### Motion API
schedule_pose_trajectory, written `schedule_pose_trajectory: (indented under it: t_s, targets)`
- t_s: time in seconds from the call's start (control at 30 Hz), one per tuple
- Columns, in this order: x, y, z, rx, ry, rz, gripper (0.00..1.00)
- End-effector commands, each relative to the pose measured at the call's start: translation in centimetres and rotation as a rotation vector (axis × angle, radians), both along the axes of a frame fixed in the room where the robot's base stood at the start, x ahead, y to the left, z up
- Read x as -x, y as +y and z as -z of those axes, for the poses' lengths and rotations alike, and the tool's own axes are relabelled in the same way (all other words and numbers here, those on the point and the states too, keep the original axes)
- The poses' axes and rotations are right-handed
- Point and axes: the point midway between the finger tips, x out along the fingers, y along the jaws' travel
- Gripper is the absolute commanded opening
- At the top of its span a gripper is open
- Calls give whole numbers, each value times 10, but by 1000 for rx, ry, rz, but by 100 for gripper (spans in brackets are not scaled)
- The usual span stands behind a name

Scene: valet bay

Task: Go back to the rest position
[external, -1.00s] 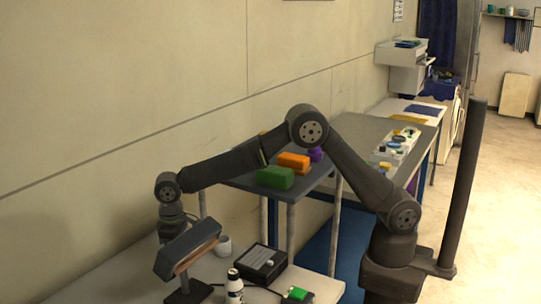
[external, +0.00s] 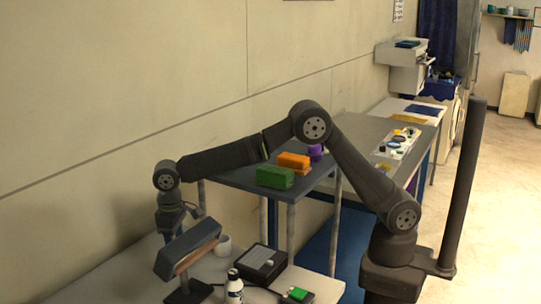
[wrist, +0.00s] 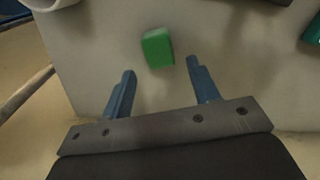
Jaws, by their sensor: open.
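My gripper (wrist: 161,68) is open, with its two blue fingers apart and nothing between them. In the wrist view a green block (wrist: 157,48) lies on the pale tabletop (wrist: 98,50), just beyond the fingertips and apart from them. In the external view my arm reaches left over the table, its wrist pointing down. The gripper's fingers are hidden there behind a dark lamp-like head (external: 188,247), and I cannot make out the green block below it.
A grey shelf (external: 235,178) behind my arm carries green (external: 275,177), orange (external: 293,160) and purple (external: 315,152) items.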

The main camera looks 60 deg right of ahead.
Motion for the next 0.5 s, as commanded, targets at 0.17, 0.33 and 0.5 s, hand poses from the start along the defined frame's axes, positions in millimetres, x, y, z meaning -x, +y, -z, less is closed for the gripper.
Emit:
schedule_pose_trajectory:
  t_s: [0.17, 0.33, 0.5]
  targets:
    - [0, 0, 38, 2, 2, 0, 55]
    - [-1, 1, 35, -5, -6, 0, 55]
    - [-2, -6, 4, -2, -2, 2, 55]
